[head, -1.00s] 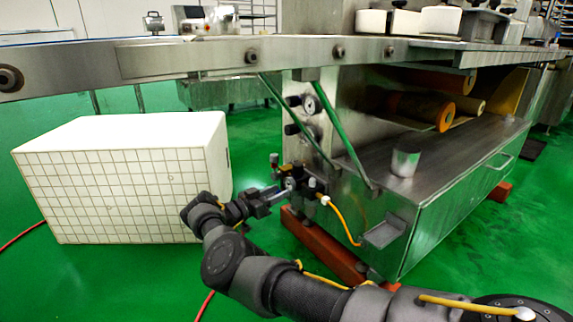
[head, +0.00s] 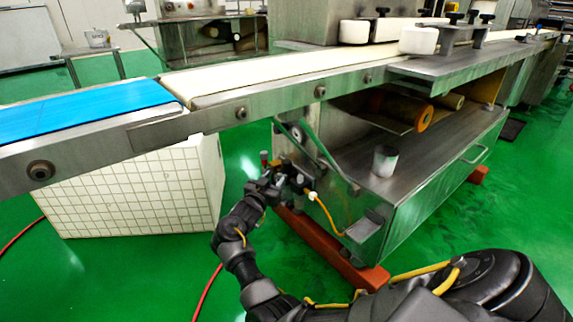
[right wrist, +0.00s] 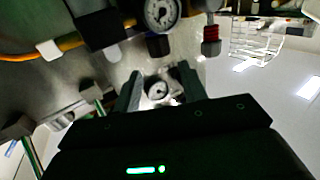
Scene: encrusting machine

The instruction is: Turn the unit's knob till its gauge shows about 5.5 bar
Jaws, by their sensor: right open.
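The air unit (head: 290,174), a small dark cluster with a yellow hose, is mounted at the machine's near left corner. In the right wrist view its round white-faced gauge (right wrist: 162,12) is cut by the top edge; the reading is too small to tell. A short black knob (right wrist: 158,45) shows just below that gauge. My right gripper (right wrist: 160,76) is open, its two fingers pointing toward the knob with a gap visible between them and no grip on it. In the head view the right gripper (head: 266,183) is beside the unit's left side. My left gripper is out of view.
A red-capped fitting (right wrist: 210,40) is beside the unit. The conveyor (head: 270,75) runs above, with a slanted brace (head: 318,150) near the unit. A white tiled block (head: 130,190) stands at left.

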